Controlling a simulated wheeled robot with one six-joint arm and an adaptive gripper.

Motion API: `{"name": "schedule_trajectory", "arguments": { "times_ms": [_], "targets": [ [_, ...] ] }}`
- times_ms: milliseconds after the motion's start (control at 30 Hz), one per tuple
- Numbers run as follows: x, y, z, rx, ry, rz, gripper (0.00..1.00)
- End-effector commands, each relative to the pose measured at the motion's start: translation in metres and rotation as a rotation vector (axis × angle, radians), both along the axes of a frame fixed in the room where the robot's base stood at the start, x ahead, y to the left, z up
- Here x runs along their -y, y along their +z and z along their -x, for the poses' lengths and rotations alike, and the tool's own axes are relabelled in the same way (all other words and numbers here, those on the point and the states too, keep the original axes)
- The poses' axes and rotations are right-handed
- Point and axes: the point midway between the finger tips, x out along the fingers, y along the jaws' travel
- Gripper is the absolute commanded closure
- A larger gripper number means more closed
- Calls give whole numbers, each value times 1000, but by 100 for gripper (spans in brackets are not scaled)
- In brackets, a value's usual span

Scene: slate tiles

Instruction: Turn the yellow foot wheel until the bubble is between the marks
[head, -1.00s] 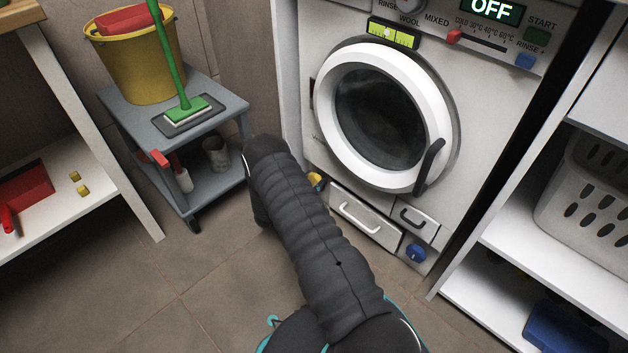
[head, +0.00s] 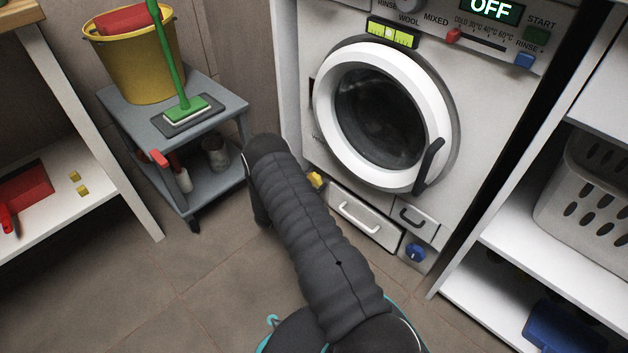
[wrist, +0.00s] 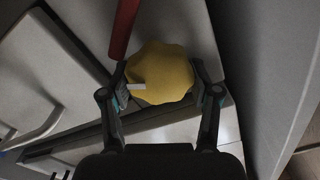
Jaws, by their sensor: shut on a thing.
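The yellow foot wheel (head: 316,180) shows in the head view at the washing machine's lower left corner, partly hidden behind my arm. In the wrist view the lobed yellow wheel (wrist: 162,74) lies between the two fingers of my gripper (wrist: 168,88), which is shut on it. A pale stripe marks the wheel's left side. My gripper is hidden behind my arm in the head view. The spirit level (head: 393,33) with a yellow-green vial sits on the machine above the door. The bubble is too small to place surely against the marks.
The washing machine (head: 305,120) has a round door and a drawer (head: 362,216) low down. A blue foot wheel (head: 415,253) is at its lower right. A grey cart (head: 222,112) with a yellow bucket (head: 140,62) stands left of my arm. Floor (head: 120,280) is clear at the lower left.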

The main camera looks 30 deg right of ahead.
Motion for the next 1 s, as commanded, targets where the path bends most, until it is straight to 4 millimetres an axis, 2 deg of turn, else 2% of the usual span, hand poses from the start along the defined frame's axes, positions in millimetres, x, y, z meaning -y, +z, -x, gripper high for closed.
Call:
{"name": "schedule_trajectory", "arguments": {
  "times_ms": [300,867,900,967,1000],
  "targets": [
    [1,0,0,121,-1,-44,73],
    [1,0,1,148,-1,-53,73],
    [1,0,1,147,-1,-53,29],
    [1,0,1,147,-1,-53,14],
    [1,0,0,147,0,-53,14]
  ]
}}
